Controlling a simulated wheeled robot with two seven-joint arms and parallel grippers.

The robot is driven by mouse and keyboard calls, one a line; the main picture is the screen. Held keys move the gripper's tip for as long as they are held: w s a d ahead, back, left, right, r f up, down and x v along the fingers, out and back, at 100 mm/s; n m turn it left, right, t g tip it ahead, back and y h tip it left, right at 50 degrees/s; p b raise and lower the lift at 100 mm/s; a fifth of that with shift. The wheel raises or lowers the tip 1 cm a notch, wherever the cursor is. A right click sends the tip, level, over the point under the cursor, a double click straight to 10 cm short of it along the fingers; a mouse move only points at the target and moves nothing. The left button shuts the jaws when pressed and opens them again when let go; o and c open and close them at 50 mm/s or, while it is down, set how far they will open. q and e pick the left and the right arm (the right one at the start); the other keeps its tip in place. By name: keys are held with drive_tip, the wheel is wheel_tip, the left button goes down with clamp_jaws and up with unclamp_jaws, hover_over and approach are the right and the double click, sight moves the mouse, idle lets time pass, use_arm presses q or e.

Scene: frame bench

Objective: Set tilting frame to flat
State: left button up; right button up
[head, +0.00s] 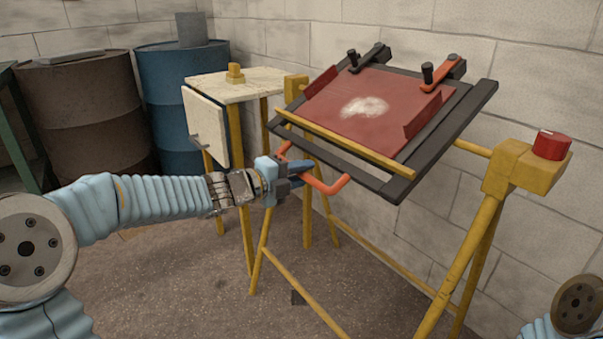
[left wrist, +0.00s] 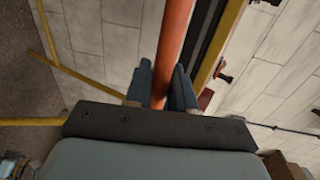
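The tilting frame (head: 455,137) is a dark frame carrying a red panel (head: 335,108) with a pale patch. It is tilted, its near edge low and its far edge raised. A yellow bar (head: 345,143) crosses its lower part. An orange handle (head: 330,186) sticks out at the near lower edge. My left gripper (head: 291,171) is at this handle. In the left wrist view the orange handle (left wrist: 174,45) runs between the two blue fingers (left wrist: 160,85), which sit close against both sides. The gripped stretch is partly hidden. My right gripper is out of view.
Yellow legs (head: 465,255) carry the frame, with a red knob (head: 552,145) on the right post. A small pale table (head: 235,85) stands behind left. Blue (head: 180,95) and brown (head: 85,110) drums stand further left. A block wall (head: 540,60) is close behind.

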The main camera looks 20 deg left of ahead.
use_arm(q)
drive_tip(key=shift+r, duration=0.1)
clamp_jaws()
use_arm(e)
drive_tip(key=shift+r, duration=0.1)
use_arm(q)
wheel_tip(320, 180, up, 12)
drive_tip(key=s+a+p, duration=0.1)
drive_tip(key=p, duration=0.8)
drive_tip(key=shift+s+p, duration=0.25)
drive_tip(key=shift+p, duration=0.05)
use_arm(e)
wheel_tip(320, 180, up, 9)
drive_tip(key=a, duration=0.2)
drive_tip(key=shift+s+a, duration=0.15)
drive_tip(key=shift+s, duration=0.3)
use_arm(q)
drive_tip(key=shift+a, duration=0.1)
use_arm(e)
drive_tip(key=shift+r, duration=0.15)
use_arm(q)
drive_tip(key=o, duration=0.6)
unclamp_jaws()
drive_tip(key=shift+o, duration=0.7)
drive_tip(key=v, duration=1.3)
drive_tip(key=shift+s+a, duration=0.2)
drive_tip(key=shift+s, duration=0.1)
